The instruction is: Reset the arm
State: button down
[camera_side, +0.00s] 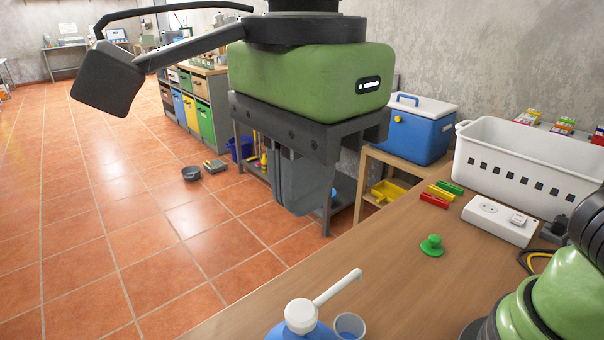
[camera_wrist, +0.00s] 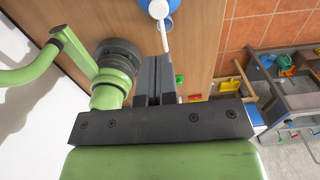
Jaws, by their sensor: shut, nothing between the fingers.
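My gripper (camera_side: 303,205) hangs with its fingers pointing down in the side view, below its green body and dark crossbar. It also shows in the wrist view (camera_wrist: 155,62), where its two dark fingers lie together with nothing between them. In the wrist view the fingers are seen against the wooden table (camera_wrist: 200,55). They look clear of the things on it, though I cannot tell their height. My green arm shows at the right of the side view.
A green knobbed piece (camera_side: 432,245), coloured blocks (camera_side: 434,201), a white box (camera_side: 499,219) and a white crate (camera_side: 525,165) lie farther right. A blue cooler (camera_side: 417,130) stands behind.

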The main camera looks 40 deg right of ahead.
jog(key=s+d+n+t+y, duration=0.1)
jog(key=s+d+n+t, duration=0.2)
jog(key=d+n, duration=0.4)
jog(key=s+d+n+t+y, duration=0.1)
jog(key=s+d+n+t, duration=0.1)
jog(key=d+n+t, duration=0.2)
jog(key=d+r+n, duration=0.1)
jog(key=d+n, duration=0.2)
jog(key=d, duration=0.4)
jog(key=shift+s, duration=0.4)
jog(key=w+a+m+g+h, duration=0.1)
jog(key=w+a+m+g, duration=0.2)
jog(key=a+m, duration=0.4)
jog(key=w+a+m+g+h, duration=0.1)
jog(key=w+a+m+g, duration=0.2)
jog(key=a+m, duration=0.4)
jog(key=a+g, duration=0.1)
jog(key=a, duration=0.3)
jog(key=shift+r, duration=0.4)
